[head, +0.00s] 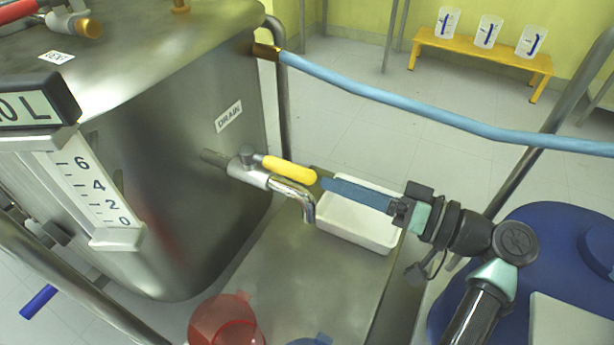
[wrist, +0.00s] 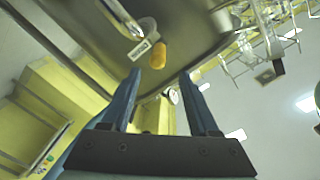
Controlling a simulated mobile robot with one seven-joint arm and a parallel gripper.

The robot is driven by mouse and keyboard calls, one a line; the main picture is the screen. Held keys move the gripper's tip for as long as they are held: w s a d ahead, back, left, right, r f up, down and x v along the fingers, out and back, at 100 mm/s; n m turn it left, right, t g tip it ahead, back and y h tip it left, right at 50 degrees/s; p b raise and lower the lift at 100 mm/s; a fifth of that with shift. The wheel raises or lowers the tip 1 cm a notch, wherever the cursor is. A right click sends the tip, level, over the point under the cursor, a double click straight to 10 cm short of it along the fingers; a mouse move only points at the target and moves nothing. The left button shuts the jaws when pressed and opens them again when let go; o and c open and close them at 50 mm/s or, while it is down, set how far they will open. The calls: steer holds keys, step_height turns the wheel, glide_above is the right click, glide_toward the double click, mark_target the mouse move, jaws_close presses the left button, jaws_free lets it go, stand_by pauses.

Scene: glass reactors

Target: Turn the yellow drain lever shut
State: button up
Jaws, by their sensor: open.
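The yellow drain lever (head: 290,169) sits on the metal drain valve (head: 248,172) low on the steel tank, beside a "DRAIN" label (head: 229,117). It points away from the tank, roughly in line with the pipe, above the bent spout (head: 302,195). My gripper (head: 322,178) is open, with its blue fingers aimed at the lever's free end. In the wrist view the lever (wrist: 158,55) shows ahead, roughly centred in the gap between the fingertips of my gripper (wrist: 160,75). I cannot tell whether a finger touches it.
A white tray (head: 352,238) stands below and right of the spout on a steel surface (head: 290,275). A light-blue hose (head: 400,97) crosses behind my arm. A blue drum (head: 560,230) is at right, and a yellow bench (head: 480,53) with beakers is behind.

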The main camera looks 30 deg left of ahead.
mark_target(272, 165)
steer(key=shift+g, duration=0.3)
steer(key=a+b, duration=0.1)
steer(key=a, duration=0.2)
steer(key=a+b, duration=0.1)
steer(key=a, duration=0.3)
steer(key=a+f+b, duration=0.1)
steer(key=a, duration=0.2)
steer(key=shift+s+a+f+b, duration=0.1)
steer(key=shift+s+a+b, duration=0.2)
steer(key=shift+a+b, duration=0.05)
steer(key=shift+a, duration=0.8)
steer(key=shift+c, duration=0.2)
jaws_close()
